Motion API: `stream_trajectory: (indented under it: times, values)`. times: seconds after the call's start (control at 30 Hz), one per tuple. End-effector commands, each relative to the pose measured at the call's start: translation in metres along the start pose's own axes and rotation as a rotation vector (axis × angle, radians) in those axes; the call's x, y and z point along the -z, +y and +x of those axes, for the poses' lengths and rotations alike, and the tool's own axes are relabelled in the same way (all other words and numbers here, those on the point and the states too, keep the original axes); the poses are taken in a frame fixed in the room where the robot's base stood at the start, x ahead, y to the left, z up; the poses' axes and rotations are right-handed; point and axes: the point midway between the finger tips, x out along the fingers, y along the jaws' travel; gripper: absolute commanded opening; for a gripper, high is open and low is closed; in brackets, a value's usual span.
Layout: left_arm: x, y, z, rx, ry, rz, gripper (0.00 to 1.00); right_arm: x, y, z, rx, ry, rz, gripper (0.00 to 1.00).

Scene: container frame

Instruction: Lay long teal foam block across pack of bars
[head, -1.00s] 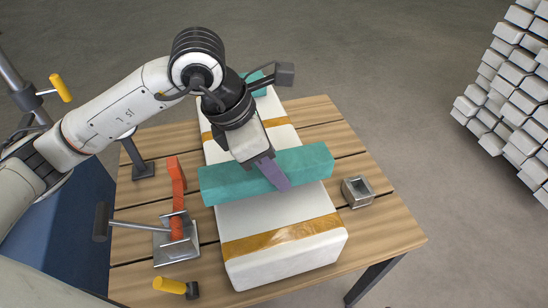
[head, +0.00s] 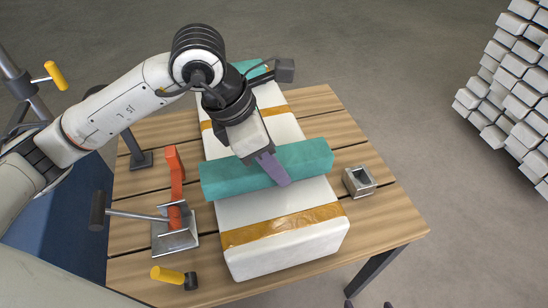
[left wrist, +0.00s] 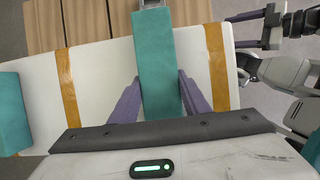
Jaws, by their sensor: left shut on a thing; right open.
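The long teal foam block (head: 225,180) lies crosswise over the middle of the white pack of bars (head: 285,258), both ends past the pack's sides. It looks low on or just above the pack; a gap cannot be made out. My left gripper (head: 273,168) is shut on the block near its middle. In the left wrist view its purple fingers (left wrist: 158,90) flank the block. My right gripper (left wrist: 252,30) is open and empty at the upper right there, off the pack's near end; only its tips show at the head view's bottom edge.
Another teal block (head: 257,66) lies at the pack's far end. A small metal box (head: 359,182) is right of the pack. An orange-handled tool (head: 175,170) with a metal bracket and a yellow-handled tool (head: 170,275) are left of it. White bars (head: 510,90) are stacked far right.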

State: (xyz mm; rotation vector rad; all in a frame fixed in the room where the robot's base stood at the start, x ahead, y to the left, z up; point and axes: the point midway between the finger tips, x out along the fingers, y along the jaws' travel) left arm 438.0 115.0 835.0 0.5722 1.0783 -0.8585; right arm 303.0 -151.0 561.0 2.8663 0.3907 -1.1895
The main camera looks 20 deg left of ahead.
Motion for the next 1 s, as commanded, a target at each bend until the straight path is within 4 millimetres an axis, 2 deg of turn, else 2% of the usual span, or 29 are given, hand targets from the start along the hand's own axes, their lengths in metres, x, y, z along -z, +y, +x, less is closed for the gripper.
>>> stream_trajectory:
  times: [0.13,0.17,0.27,0.63,0.77,1.0]
  values:
    - [0.002,0.000,0.004,0.000,0.000,0.000,0.21,-0.001,0.001,0.004,-0.001,0.003,-0.002,0.65]
    - [0.001,0.000,0.002,0.000,0.000,0.000,0.47,0.000,0.001,0.004,-0.001,0.004,-0.002,0.65]
    - [0.001,0.000,0.002,0.000,0.000,0.000,0.64,0.002,0.002,0.004,-0.002,0.007,-0.003,0.65]
    - [0.001,0.000,-0.001,-0.001,-0.001,0.000,0.64,0.006,0.001,0.002,0.001,0.013,-0.001,0.65]
    - [0.000,0.001,-0.020,-0.004,-0.003,0.002,0.64,0.010,0.000,-0.002,0.001,0.018,-0.001,0.65]
    - [0.000,0.001,-0.069,-0.004,-0.003,0.001,0.64,0.005,0.000,-0.006,0.001,0.005,0.000,0.65]
